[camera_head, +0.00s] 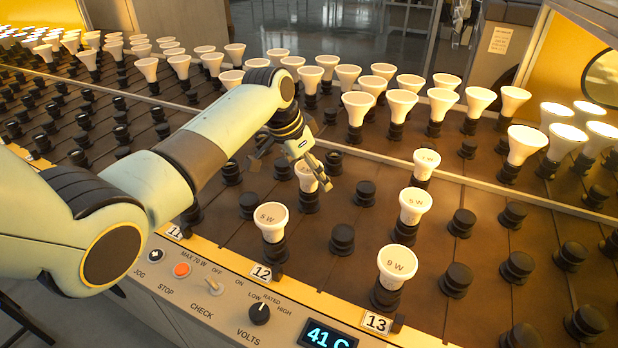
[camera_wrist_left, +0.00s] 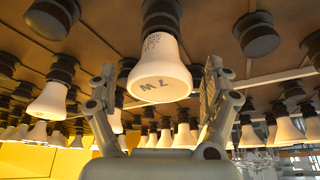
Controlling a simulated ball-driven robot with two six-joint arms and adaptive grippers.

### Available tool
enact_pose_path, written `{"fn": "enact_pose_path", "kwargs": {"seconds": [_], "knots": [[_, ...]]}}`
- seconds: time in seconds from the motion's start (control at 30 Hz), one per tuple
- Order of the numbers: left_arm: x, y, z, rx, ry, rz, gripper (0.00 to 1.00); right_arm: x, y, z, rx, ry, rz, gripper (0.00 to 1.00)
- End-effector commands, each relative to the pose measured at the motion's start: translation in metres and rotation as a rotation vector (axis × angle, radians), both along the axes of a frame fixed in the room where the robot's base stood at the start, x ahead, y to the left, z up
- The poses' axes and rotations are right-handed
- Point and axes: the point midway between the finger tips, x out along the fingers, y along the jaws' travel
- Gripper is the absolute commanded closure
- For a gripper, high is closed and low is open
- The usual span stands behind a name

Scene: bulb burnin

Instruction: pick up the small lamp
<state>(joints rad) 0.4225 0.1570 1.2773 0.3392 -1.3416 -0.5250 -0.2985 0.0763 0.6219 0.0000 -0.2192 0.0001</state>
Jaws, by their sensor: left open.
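Several white lamps stand in dark sockets on the brown rack. Nearer the front stand a lamp marked 5 W (camera_head: 271,221) and a lamp marked 9 W (camera_head: 397,263). Behind them stand two more lamps, one (camera_head: 414,205) in front of a smaller-looking one (camera_head: 427,161). My right gripper is not in view.
Empty dark sockets (camera_head: 342,240) surround these lamps. Dense rows of lamps (camera_head: 401,104) stand behind a metal rail, some lit at the right. The front control panel (camera_head: 228,296) carries knobs, a switch and a display (camera_head: 326,335) reading 41 C.

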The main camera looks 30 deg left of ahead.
Motion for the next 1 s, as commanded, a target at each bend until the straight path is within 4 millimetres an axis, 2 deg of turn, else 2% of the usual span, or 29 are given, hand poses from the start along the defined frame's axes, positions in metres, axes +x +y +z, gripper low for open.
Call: {"fn": "enact_pose_path", "kwargs": {"seconds": [0.07, 0.53, 0.83, 1.0], "knots": [[0.0, 0.0, 0.0, 0.0, 0.0, 0.0, 0.17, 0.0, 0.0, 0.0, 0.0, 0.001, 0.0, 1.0], [0.0, 0.0, 0.0, 0.0, 0.001, 0.0, 0.77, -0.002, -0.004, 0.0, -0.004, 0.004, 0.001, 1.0], [0.0, 0.0, 0.001, 0.0, 0.0, 0.0, 0.79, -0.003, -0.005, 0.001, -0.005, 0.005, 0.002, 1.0], [0.001, 0.0, 0.012, 0.0, -0.002, -0.001, 0.79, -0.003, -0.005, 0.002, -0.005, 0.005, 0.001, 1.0]]}}
